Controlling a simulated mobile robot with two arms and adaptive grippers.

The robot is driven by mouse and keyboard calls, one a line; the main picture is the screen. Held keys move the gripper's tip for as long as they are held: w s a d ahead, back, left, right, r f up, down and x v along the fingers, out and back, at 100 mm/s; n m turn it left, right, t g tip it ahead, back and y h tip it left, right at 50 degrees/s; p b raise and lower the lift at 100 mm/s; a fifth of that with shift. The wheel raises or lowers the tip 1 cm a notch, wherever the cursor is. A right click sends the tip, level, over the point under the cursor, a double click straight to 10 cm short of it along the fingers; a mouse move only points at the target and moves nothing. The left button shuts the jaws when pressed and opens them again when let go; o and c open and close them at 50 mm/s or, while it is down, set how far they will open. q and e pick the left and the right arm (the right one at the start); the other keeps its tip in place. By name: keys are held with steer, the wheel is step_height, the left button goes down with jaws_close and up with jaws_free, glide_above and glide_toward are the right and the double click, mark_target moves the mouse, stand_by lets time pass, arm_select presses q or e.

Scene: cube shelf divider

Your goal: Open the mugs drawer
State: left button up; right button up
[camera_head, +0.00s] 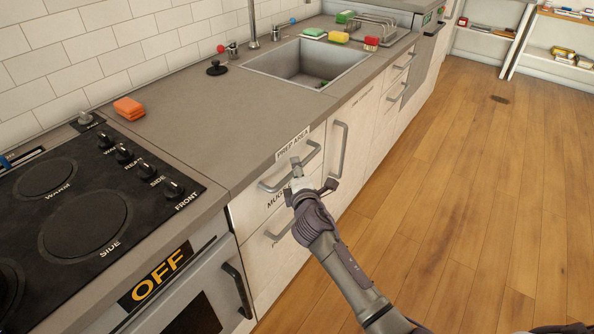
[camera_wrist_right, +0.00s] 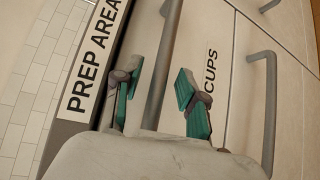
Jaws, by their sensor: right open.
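The mugs drawer (camera_head: 250,210) is the top drawer under the counter, with its front looking flush. Its label reads "MUGS" in the head view, partly behind my gripper; the wrist view shows "CUPS" on the label (camera_wrist_right: 210,70). Its bar handle (camera_head: 268,187) also shows in the wrist view (camera_wrist_right: 158,85). My right gripper (camera_head: 297,172) is at this handle. In the wrist view its teal-padded fingers (camera_wrist_right: 158,92) are open, one on each side of the bar, with gaps visible. My left gripper is not in view.
A lower drawer handle (camera_head: 280,230) lies just beneath, and a vertical cabinet handle (camera_head: 340,150) is close on the right. The stove (camera_head: 80,200) and oven handle (camera_head: 237,290) are at left. Open wooden floor (camera_head: 480,200) is at right.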

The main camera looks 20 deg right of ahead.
steer(key=shift+w, duration=0.3)
jaws_close()
steer(key=shift+d, duration=0.15)
